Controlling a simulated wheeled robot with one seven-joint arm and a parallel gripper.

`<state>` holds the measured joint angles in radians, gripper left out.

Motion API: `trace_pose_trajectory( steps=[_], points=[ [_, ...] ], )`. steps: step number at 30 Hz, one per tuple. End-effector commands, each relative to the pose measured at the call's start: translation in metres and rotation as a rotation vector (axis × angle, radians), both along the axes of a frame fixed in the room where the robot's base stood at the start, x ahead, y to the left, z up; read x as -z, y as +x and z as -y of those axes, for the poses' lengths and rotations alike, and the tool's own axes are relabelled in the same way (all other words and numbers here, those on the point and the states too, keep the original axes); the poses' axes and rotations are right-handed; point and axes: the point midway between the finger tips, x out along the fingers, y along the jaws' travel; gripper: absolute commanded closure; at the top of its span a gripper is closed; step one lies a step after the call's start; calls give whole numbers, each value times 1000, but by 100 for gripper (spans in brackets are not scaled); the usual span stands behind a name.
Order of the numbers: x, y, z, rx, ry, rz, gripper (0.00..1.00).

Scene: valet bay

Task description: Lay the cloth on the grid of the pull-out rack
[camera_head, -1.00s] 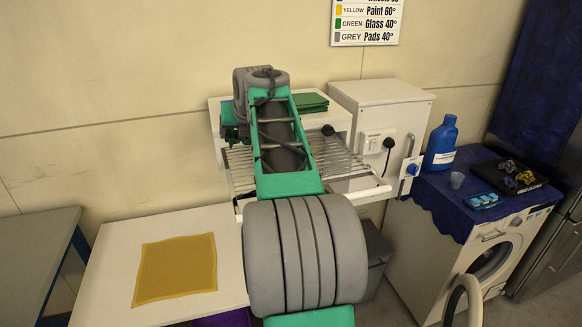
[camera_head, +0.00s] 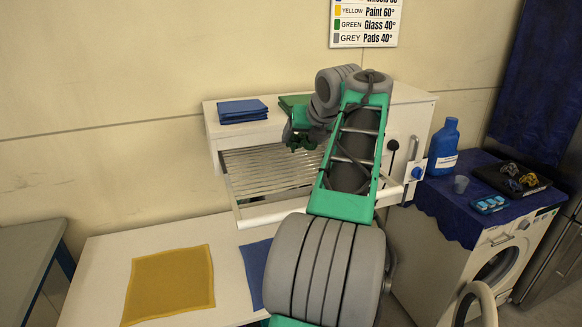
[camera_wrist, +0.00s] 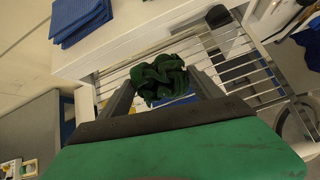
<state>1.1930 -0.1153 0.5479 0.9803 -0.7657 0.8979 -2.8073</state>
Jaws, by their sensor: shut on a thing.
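My gripper (camera_head: 302,136) is shut on a crumpled dark green cloth (camera_wrist: 160,80), which hangs bunched between the fingers in the wrist view. In the head view the gripper and cloth are in front of the white cabinet, above the rear part of the pulled-out rack (camera_head: 237,203). The rack's grid (camera_head: 270,168) of metal bars is bare where it shows; my arm hides its right part. The grid also shows beyond the cloth in the wrist view (camera_wrist: 236,62). I cannot tell whether the cloth touches the bars.
Folded blue cloths (camera_head: 242,111) and green cloths (camera_head: 293,101) lie on the cabinet top. A yellow cloth (camera_head: 170,283) and a partly hidden blue cloth (camera_head: 254,267) lie on the white table (camera_head: 105,262) below. A blue bottle (camera_head: 443,148) stands on the washing machine at right.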

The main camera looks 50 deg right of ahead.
Motion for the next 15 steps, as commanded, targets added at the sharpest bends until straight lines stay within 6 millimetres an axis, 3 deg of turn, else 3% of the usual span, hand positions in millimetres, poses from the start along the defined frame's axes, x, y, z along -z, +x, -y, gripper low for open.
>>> trace_pose_trajectory(
  steps=[3,8,15],
  points=[
    [21,16,-12,-4,0,0,64],
    [39,29,-20,-7,1,0,64],
    [68,29,-19,-3,-1,1,64]
  ],
)
